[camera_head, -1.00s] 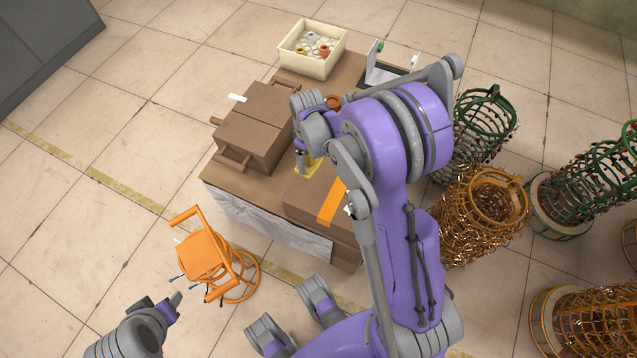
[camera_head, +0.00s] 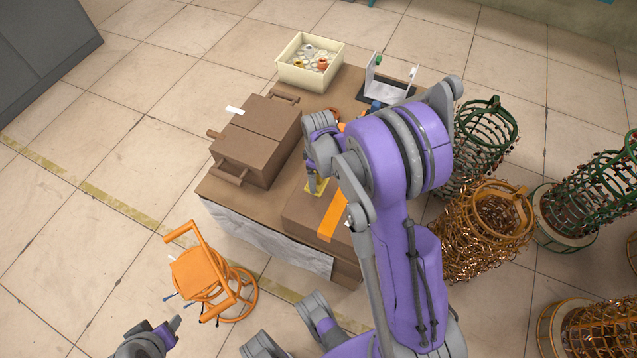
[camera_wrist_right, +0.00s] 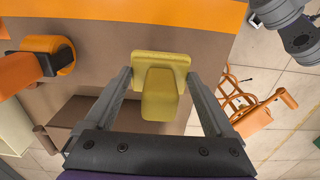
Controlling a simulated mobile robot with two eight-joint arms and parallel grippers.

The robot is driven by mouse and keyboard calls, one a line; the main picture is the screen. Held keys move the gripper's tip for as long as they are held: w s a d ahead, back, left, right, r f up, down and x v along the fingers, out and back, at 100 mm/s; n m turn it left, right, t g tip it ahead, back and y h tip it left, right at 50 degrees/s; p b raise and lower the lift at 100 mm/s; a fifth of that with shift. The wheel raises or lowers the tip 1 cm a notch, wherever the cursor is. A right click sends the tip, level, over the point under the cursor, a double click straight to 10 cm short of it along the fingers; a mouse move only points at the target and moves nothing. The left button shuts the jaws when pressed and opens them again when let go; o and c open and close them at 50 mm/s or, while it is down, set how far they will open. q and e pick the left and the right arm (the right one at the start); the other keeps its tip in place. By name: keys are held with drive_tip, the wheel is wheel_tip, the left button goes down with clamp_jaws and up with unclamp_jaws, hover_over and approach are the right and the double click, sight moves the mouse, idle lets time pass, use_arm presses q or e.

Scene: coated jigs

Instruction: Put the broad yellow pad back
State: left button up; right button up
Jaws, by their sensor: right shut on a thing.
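The broad yellow pad (camera_head: 316,187) shows at the tip of my right gripper (camera_head: 313,184), over the brown box (camera_head: 298,213) with the orange stripe. In the right wrist view, the pad (camera_wrist_right: 160,98) has a flat plate with a raised block, and it sits between the two grey fingers of my right gripper (camera_wrist_right: 163,88). The gripper is shut on it. Whether the pad touches the brown surface (camera_wrist_right: 105,60) below, I cannot tell. My left gripper (camera_head: 172,328) is low at the left, away from the table, and its jaw opening is unclear.
A closed brown case (camera_head: 257,140) and a cream bin (camera_head: 310,62) with small parts stand on the table. A white stand (camera_head: 390,80) is at the back. An orange stool (camera_head: 205,272) stands at the front left. Wire baskets (camera_head: 487,225) crowd the right.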

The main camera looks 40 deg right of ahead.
sight(319, 183)
drive_tip(key=shift+f+b, duration=0.35)
drive_tip(key=shift+f, duration=1.6)
